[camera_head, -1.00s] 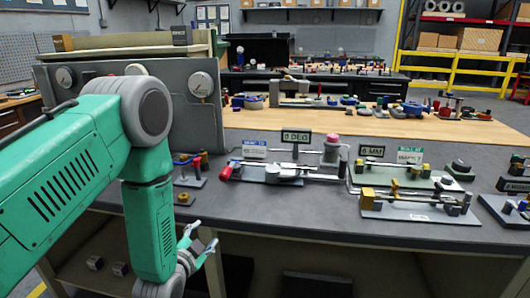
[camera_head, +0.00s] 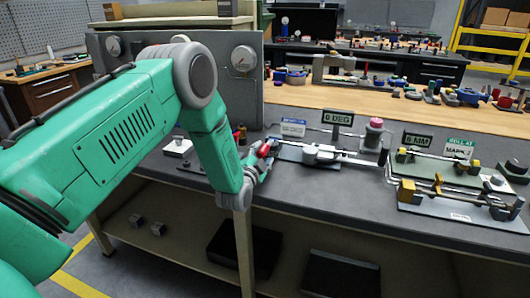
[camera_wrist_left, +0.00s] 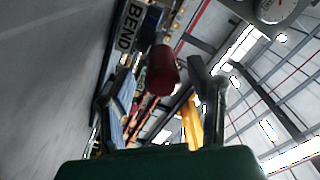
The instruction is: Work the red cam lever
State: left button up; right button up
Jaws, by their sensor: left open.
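The red cam lever (camera_head: 264,151) is at the left end of a bench fixture (camera_head: 318,153) with a "0 DEG" display (camera_head: 338,118). My left gripper (camera_head: 262,163) is at the lever, over the front part of the bench, and partly covers it. In the left wrist view, the lever's red cylindrical grip (camera_wrist_left: 162,70) shows ahead, between the two spread fingers of my left gripper (camera_wrist_left: 155,95). A gap shows on both sides of the grip. I cannot tell how deep the grip lies between the fingers. My right gripper is not in view.
A grey panel with gauges (camera_head: 243,58) stands behind my left arm. A second fixture with yellow parts (camera_head: 455,195) and a "6 MM" display (camera_head: 417,141) sits to the right. A white "BEND" sign (camera_wrist_left: 128,27) is close by in the left wrist view.

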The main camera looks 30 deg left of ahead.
pick_arm(q)
jog(key=shift+w+a, duration=0.4)
jog(key=shift+w, duration=0.25)
jog(key=shift+w+a+f, duration=0.1)
jog(key=shift+a+f, duration=0.05)
jog(key=shift+a, duration=0.1)
jog(key=shift+d, duration=0.3)
grip_shut()
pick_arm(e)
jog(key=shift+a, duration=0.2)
pick_arm(q)
jog(key=shift+d, duration=0.1)
